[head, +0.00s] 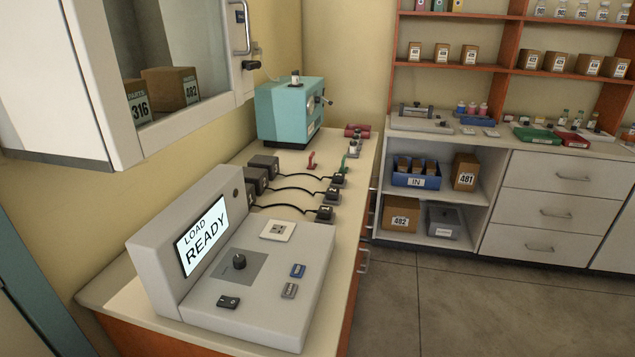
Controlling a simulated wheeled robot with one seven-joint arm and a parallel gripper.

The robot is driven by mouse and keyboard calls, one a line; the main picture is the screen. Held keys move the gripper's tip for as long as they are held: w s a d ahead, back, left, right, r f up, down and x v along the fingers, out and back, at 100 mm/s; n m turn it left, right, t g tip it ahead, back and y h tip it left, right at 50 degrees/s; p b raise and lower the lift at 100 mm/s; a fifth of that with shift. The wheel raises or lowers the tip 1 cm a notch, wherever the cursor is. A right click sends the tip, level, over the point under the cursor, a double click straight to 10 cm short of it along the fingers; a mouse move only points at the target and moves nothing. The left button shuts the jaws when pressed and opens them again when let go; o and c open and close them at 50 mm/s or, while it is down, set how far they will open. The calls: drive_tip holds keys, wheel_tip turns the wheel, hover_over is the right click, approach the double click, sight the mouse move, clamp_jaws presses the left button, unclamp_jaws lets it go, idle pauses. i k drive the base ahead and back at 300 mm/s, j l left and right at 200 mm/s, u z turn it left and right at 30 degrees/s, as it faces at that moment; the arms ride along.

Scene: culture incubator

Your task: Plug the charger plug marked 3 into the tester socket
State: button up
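The grey tester (305,255) stands at the near end of the counter, and its tilted screen (202,236) reads "LOAD READY". A white square socket plate (277,230) lies on the tester's top, with nothing plugged into it. Behind the tester, three dark plugs lie in a row near the counter's right edge: a far plug (338,180), a middle plug (332,195) and a near plug (324,214). Black cables run from them to dark charger boxes (263,164) on the left. The plugs' white labels are too small to read. My gripper is not in view.
A teal machine (290,110) stands farther back. A white cabinet (75,85) overhangs the counter's left. The floor (450,300) to the right is clear.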

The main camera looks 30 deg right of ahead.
sight(337, 177)
drive_tip(key=i+l+u, duration=0.1)
drive_tip(key=u, duration=0.3)
drive_tip(key=l+u, duration=0.15)
drive_tip(key=u, duration=0.2)
drive_tip(key=i+l+u, duration=0.1)
drive_tip(key=u, duration=0.3)
drive_tip(key=l+u, duration=0.2)
drive_tip(key=l, duration=0.45)
drive_tip(key=l+u, duration=0.25)
drive_tip(key=l, duration=0.4)
drive_tip(key=l+u, duration=0.2)
drive_tip(key=l, duration=0.4)
drive_tip(key=k+l+u, duration=0.1)
drive_tip(key=l+u, duration=0.15)
drive_tip(key=l, duration=0.4)
drive_tip(key=k+l, duration=0.1)
drive_tip(key=l, duration=0.85)
drive_tip(key=k+l, duration=0.15)
drive_tip(key=l, duration=0.8)
drive_tip(key=k+l, duration=0.15)
drive_tip(key=l, duration=0.35)
drive_tip(key=l+u, duration=0.1)
drive_tip(key=l, duration=0.35)
drive_tip(key=k, duration=0.05)
